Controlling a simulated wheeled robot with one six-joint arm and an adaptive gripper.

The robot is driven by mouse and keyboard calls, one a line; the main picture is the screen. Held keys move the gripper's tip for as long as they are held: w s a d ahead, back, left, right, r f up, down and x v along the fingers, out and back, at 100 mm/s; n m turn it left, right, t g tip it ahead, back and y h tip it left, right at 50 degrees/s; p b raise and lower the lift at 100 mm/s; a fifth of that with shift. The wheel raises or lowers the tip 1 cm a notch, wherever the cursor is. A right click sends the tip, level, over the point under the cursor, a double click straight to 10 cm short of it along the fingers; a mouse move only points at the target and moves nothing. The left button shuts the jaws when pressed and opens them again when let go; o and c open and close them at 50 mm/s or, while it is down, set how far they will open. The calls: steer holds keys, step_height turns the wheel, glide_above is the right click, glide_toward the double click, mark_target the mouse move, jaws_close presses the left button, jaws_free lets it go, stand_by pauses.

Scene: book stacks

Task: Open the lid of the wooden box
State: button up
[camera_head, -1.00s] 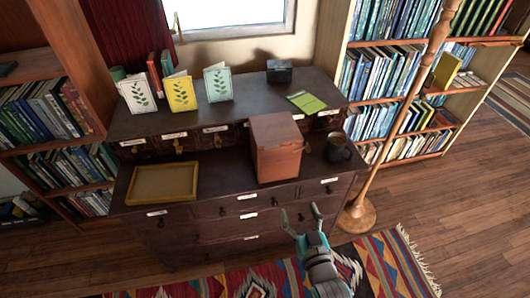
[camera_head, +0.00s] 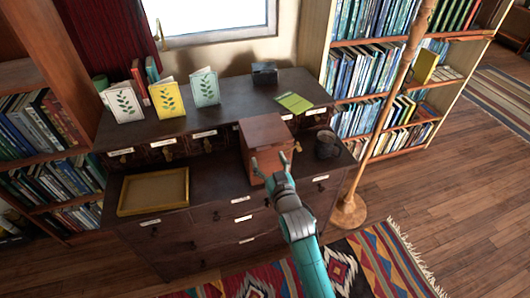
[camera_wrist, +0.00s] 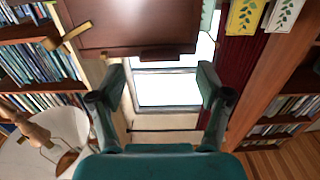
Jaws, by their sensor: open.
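The reddish-brown wooden box (camera_head: 266,133) stands on the dark cabinet's lower ledge, with its lid down. In the wrist view a brown face of the box (camera_wrist: 125,22) fills the top middle, with a small lip at its edge. My gripper (camera_head: 270,166) is open and empty, its fingers overlapping the front of the box in the head view. In the wrist view the spread fingers (camera_wrist: 161,78) point toward the box, with a gap to its edge. Whether they touch the box cannot be told. The lower front of the box is partly hidden by my gripper.
A dark mug (camera_head: 326,146) stands close to the right of the box. An empty yellow-framed tray (camera_head: 153,208) lies to the left. A lamp pole (camera_head: 380,125) rises at the right.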

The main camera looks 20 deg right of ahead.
mark_target(265, 151)
steer(key=shift+w, duration=1.9)
jaws_close()
